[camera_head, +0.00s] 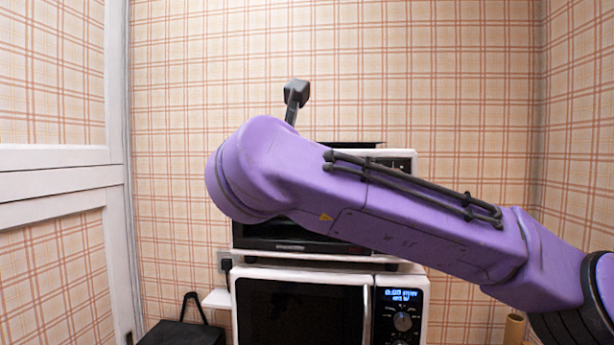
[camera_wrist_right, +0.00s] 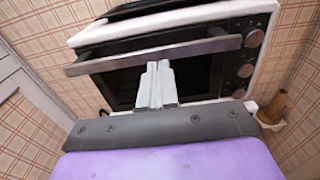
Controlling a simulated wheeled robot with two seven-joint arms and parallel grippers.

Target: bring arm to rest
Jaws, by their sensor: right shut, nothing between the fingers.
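My purple right arm (camera_head: 370,205) comes in from the right in the head view. It reaches up and leftward across the middle, in front of two stacked appliances. Its gripper is hidden behind the arm there. In the right wrist view my right gripper (camera_wrist_right: 157,85) shows pale fingers closed together with nothing between them. The fingers point toward the front of a white toaster oven (camera_wrist_right: 190,20), below its metal handle bar (camera_wrist_right: 155,54) in the picture; I cannot tell if they touch it. My left gripper is in neither view.
A white microwave (camera_head: 402,318) with a lit display stands below the oven (camera_head: 290,245). A black bag-like object (camera_head: 182,333) is at lower left. A brown cylindrical object (camera_head: 514,330) is at lower right. A white-framed panel (camera_head: 60,185) bounds the left, a plaid wall the right.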

